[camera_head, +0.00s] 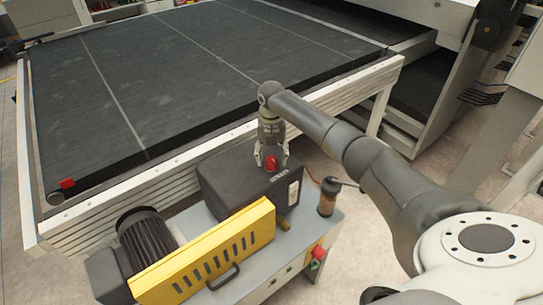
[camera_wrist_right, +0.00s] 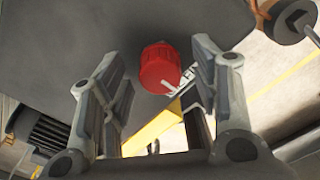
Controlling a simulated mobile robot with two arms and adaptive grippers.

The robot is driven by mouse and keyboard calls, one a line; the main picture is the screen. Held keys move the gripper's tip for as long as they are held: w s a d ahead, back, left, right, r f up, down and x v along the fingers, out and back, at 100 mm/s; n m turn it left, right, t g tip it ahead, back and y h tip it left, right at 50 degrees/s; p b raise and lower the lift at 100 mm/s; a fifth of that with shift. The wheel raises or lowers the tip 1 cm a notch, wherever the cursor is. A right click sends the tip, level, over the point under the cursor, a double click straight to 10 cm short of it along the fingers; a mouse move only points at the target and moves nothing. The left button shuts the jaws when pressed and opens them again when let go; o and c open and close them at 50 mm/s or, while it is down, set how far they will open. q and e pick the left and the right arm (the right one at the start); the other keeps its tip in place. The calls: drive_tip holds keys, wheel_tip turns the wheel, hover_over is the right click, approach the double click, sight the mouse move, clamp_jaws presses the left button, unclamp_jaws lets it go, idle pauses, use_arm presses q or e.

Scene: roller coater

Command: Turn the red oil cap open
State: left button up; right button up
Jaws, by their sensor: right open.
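The red oil cap (camera_head: 270,162) sits on top of a dark grey box-shaped tank (camera_head: 232,187). In the right wrist view the ribbed red cap (camera_wrist_right: 160,68) lies between and just beyond my finger pads, closer to the right-hand finger, on the dark tank top (camera_wrist_right: 70,30). My right gripper (camera_head: 271,156) points down at the cap, with its fingers on either side of it. In the wrist view the right gripper (camera_wrist_right: 160,90) is open, and a gap shows on the left side of the cap. Whether the right-hand finger touches the cap cannot be told. My left gripper does not show.
A yellow slotted guard (camera_head: 205,252) and a black ribbed motor (camera_head: 147,240) stand in front of the tank. A cylinder with a handle (camera_head: 328,197) stands right of it. A red knob (camera_head: 318,252) sits on the bench front. A wide conveyor (camera_head: 180,75) lies behind.

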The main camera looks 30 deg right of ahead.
drive_tip(key=shift+f, duration=0.85)
drive_tip(key=c, duration=1)
